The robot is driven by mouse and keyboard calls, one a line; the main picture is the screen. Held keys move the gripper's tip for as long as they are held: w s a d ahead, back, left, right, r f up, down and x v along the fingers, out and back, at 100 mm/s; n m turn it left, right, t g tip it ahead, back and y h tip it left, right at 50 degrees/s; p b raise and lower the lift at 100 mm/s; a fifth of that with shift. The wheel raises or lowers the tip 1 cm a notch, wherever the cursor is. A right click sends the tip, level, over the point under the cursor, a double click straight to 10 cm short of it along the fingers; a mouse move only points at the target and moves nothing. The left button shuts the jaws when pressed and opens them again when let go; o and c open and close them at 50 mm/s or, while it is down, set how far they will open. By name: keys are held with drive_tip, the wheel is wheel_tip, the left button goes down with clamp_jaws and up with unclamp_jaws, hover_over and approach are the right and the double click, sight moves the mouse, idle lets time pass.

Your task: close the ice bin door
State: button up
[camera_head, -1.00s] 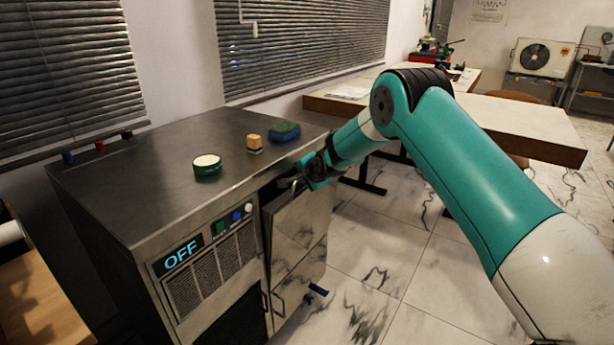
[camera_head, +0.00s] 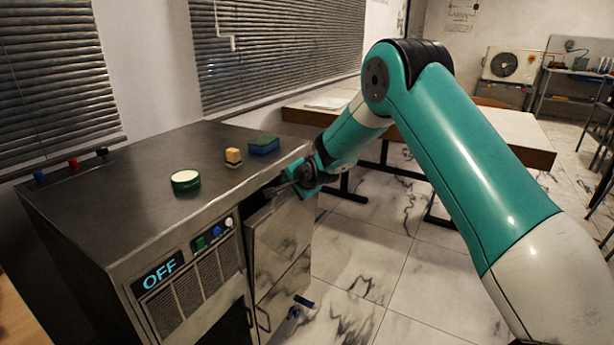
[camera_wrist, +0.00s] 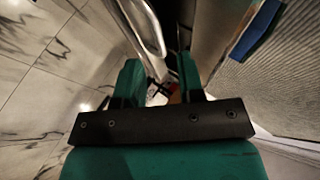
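The ice bin door (camera_head: 283,238) is a steel panel on the right part of the ice machine's front (camera_head: 160,262). It stands partly open, with a dark gap along its top. My gripper (camera_head: 288,187) is at the door's top edge, just below the machine's front top edge. A shiny curved metal bar (camera_wrist: 147,28) runs close beyond the left finger. Whether a finger touches the door cannot be told.
A green round tin (camera_head: 186,181), a small tan block (camera_head: 233,156) and a blue-green sponge (camera_head: 264,144) stand on the machine's top. A blue-handled tap (camera_head: 302,301) sticks out low by the door. A table (camera_head: 510,135) stands behind my arm.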

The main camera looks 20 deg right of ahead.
drive_tip(key=v, duration=1.1)
drive_tip(key=shift+d, duration=0.15)
drive_tip(key=shift+s+r, duration=0.1)
